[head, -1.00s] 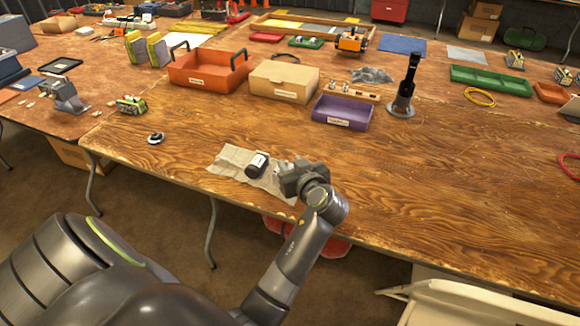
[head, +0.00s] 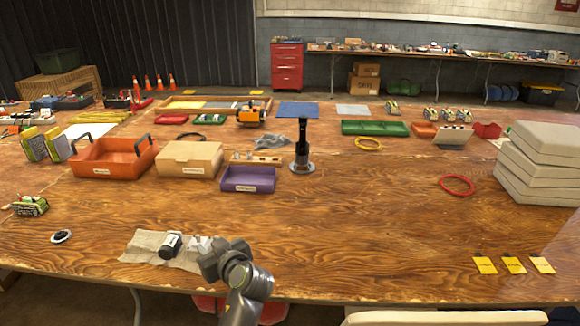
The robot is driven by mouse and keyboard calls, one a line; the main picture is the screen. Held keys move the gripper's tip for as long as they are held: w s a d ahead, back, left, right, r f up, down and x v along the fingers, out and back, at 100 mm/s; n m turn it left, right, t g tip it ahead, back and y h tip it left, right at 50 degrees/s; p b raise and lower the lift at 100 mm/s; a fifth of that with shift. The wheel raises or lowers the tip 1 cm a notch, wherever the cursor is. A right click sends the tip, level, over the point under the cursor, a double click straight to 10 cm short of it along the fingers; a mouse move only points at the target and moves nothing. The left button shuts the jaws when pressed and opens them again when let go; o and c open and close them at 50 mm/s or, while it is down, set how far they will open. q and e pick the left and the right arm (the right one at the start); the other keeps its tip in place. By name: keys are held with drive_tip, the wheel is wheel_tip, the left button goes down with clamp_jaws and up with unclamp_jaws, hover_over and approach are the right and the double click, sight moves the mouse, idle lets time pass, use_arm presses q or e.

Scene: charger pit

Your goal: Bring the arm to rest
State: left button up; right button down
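My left gripper (head: 200,244) is low over the front edge of the wooden table, its arm coming up from the bottom of the head view. Its light fingertips point left, over the right part of a crumpled tan paper or cloth (head: 143,246). A small black and white cylinder (head: 171,245) lies on that sheet, just left of the fingertips, and looks apart from them. The fingers are small and partly hidden by the wrist, so I cannot tell whether they are open or shut. My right gripper is not in view.
A purple tray (head: 249,186), a cardboard box (head: 190,172), an orange tote (head: 110,172) and a black post on a round base (head: 302,168) stand behind. A foam stack (head: 535,185) and yellow cards (head: 514,265) are at right.

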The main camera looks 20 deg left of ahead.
use_arm(q)
drive_tip(key=s+a+f+m+g+h, duration=0.1)
drive_tip(key=s+f+m+g+h, duration=0.15)
drive_tip(key=s+f, duration=0.55)
drive_tip(key=s+a+f+m+g+h, duration=0.1)
drive_tip(key=s+f+m+h, duration=0.25)
drive_tip(key=s, duration=0.85)
drive_tip(key=s+d+f+m+g+h, duration=0.15)
drive_tip(key=s+d+m+h, duration=0.3)
drive_tip(key=s, duration=0.75)
wheel_tip(320, 180, down, 22)
drive_tip(key=a+g+p, duration=0.1)
drive_tip(key=a+p, duration=0.1)
drive_tip(key=s+d+f+g+p, duration=0.1)
drive_tip(key=s+f+p, duration=0.1)
drive_tip(key=s+f, duration=1.1)
drive_tip(key=shift+s+d+f, duration=0.3)
drive_tip(key=shift+s+d, duration=0.05)
drive_tip(key=shift+s, duration=0.5)
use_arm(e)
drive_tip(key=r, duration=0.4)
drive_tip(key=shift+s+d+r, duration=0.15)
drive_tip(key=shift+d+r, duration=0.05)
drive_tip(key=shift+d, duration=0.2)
